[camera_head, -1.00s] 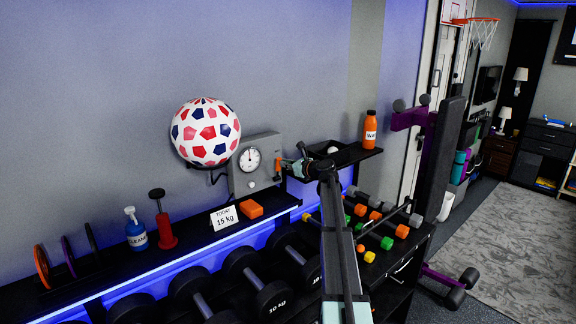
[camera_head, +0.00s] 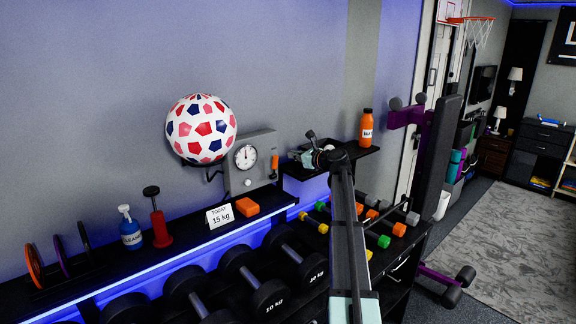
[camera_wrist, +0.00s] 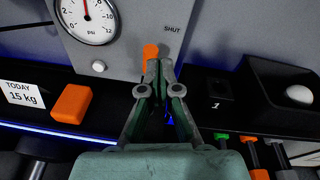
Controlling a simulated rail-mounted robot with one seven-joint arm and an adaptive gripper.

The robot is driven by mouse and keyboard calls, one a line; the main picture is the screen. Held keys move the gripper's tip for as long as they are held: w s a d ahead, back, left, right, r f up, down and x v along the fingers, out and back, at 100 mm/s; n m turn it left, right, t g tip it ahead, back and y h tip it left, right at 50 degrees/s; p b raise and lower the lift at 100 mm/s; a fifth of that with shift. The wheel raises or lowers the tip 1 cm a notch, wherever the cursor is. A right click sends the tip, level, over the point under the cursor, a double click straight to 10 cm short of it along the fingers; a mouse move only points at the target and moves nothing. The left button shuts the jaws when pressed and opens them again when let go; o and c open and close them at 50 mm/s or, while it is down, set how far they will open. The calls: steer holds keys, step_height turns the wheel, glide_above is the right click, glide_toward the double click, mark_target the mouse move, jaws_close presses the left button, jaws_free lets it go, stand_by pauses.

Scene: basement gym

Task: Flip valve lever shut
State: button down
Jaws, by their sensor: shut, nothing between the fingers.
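The grey gauge panel (camera_head: 236,178) stands on the shelf against the wall, with a round psi dial (camera_head: 245,157). The orange valve lever (camera_head: 275,162) is at the panel's right edge and looks upright. In the wrist view the lever's orange end (camera_wrist: 151,51) shows just above my fingertips, below and left of the printed word SHUT (camera_wrist: 173,29). My gripper (camera_wrist: 158,68) is shut and empty, pointing at the panel. In the head view my gripper (camera_head: 295,155) is just right of the lever; contact cannot be told.
An orange block (camera_head: 247,207) and a "15 kg" card (camera_head: 220,216) sit on the shelf left of my arm. A small black shelf (camera_head: 350,158) with an orange bottle (camera_head: 366,127) is to the right. Dumbbells (camera_head: 268,297) lie below. A ball (camera_head: 201,129) rests above left.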

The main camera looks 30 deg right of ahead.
steer(key=shift+s+d+r+b, duration=0.15)
steer(key=shift+s+r, duration=0.25)
steer(key=shift+r, duration=0.3)
steer(key=shift+s+d+r+b, duration=0.1)
steer(key=shift+s+r+b, duration=0.2)
steer(key=shift+r, duration=0.4)
steer(key=shift+s+d+r+b, duration=0.1)
steer(key=shift+s+r, duration=0.35)
steer(key=shift+r, duration=0.25)
